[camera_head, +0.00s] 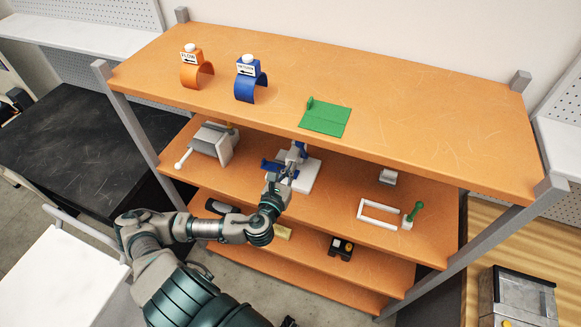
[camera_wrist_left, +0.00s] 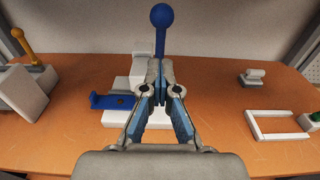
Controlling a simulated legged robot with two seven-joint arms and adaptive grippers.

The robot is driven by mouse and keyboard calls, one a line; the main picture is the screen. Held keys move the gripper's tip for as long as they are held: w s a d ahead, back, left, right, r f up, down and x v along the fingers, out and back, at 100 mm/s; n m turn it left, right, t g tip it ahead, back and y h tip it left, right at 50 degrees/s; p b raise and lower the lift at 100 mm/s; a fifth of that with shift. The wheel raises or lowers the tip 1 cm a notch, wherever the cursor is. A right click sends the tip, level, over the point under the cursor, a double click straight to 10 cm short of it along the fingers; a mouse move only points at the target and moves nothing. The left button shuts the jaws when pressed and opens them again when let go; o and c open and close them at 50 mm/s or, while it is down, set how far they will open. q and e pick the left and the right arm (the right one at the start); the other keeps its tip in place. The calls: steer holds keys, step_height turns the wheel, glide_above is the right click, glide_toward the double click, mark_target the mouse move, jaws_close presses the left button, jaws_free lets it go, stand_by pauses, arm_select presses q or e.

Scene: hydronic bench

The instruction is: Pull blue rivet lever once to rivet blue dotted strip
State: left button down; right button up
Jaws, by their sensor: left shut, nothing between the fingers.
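The blue rivet lever has a round knob (camera_wrist_left: 160,15) on an upright blue shaft and rises from a white riveting device (camera_wrist_left: 120,72). In the head view the lever (camera_head: 299,147) shows partly under the upper shelf edge. A blue strip (camera_wrist_left: 110,101) with a dark dot lies at the device's left side; it also shows in the head view (camera_head: 271,165). My left gripper (camera_wrist_left: 160,75) is shut and empty, its fingertips in front of the lever's lower shaft. It also shows in the head view (camera_head: 284,176). Whether it touches the lever I cannot tell.
The orange upper shelf (camera_head: 400,130) overhangs the device. A grey-white device with a yellow lever (camera_wrist_left: 22,45) stands left. A white frame (camera_wrist_left: 278,124) and small grey block (camera_wrist_left: 252,77) stand right. Orange (camera_head: 196,75) and blue (camera_head: 250,85) clamps and a green sheet (camera_head: 327,120) are above.

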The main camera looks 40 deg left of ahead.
arm_select(q)
steer(key=shift+s+d+f, duration=0.1)
steer(key=shift+s+f, duration=0.2)
steer(key=shift+s, duration=0.25)
steer(key=shift+s+d+f, duration=0.1)
steer(key=shift+s+f, duration=0.15)
steer(key=shift+s, duration=0.25)
steer(key=shift+s+d+f+p, duration=0.15)
steer(key=shift+s+f+p, duration=0.2)
steer(key=shift+s, duration=0.2)
steer(key=shift+s+d+f+p, duration=0.15)
steer(key=shift+s+f+p, duration=0.2)
steer(key=shift+s, duration=0.2)
steer(key=shift+s+d+f, duration=0.15)
steer(key=shift+s+f, duration=0.2)
steer(key=shift+s, duration=0.2)
steer(key=shift+s+d+f, duration=0.1)
steer(key=shift+s+f, duration=0.25)
steer(key=shift+s, duration=0.2)
